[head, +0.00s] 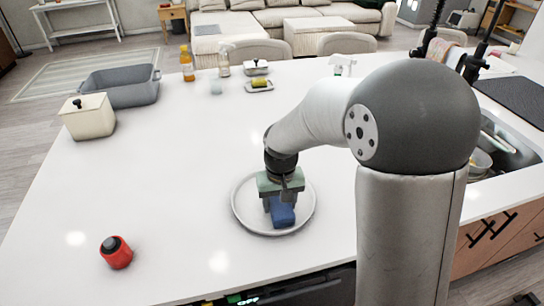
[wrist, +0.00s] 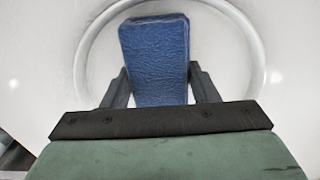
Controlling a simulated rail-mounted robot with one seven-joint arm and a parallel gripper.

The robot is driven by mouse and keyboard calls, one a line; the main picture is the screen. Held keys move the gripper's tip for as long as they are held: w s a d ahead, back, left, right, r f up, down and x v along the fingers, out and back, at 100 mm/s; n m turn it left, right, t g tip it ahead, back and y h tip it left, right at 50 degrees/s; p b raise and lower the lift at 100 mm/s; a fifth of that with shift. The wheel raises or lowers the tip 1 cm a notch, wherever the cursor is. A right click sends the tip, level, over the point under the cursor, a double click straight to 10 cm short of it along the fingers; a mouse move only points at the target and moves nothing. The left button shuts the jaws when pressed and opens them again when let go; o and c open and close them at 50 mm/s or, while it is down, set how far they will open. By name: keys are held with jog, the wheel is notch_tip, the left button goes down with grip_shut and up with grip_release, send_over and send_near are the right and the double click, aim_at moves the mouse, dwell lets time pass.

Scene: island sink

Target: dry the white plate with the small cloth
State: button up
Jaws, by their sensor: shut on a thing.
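The white plate (head: 244,216) lies flat on the white island top, to the left of my arm. The small cloth (head: 283,214) is a folded blue block, and it is over the inside of the plate. My gripper (head: 280,200) points down over the plate and is shut on the cloth. In the wrist view the cloth (wrist: 155,60) sits between the two dark fingers of my gripper (wrist: 158,88), with the plate's rim (wrist: 262,45) curving around it. I cannot tell whether the cloth touches the plate's surface.
A red and black jar (head: 116,253) stands at the front left. A cream lidded box (head: 88,117) and a grey basin (head: 125,90) stand at the back left. Bottles (head: 187,64) and a yellow sponge on a dish (head: 260,84) are at the back. The sink (head: 515,150) is right.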

jog(key=shift+s+d, duration=0.2)
jog(key=shift+s, duration=0.65)
jog(key=shift+w+a+p, duration=0.3)
jog(key=shift+w+a, duration=0.05)
jog(key=shift+w, duration=1.15)
jog(key=shift+w+a+p, duration=0.35)
jog(key=shift+w+a, duration=0.05)
jog(key=shift+w, duration=1.15)
jog(key=shift+w+a+p, duration=0.3)
jog(key=shift+w+a, duration=0.05)
jog(key=shift+w, duration=1.15)
jog(key=shift+w+r+p, duration=0.1)
jog(key=shift+r+p, duration=0.2)
notch_tip(320, 180, up, 5)
jog(key=shift+r+p, duration=0.1)
jog(key=shift+p, duration=0.65)
notch_tip(320, 180, up, 4)
jog(key=p, duration=0.2)
jog(key=shift+p, duration=0.3)
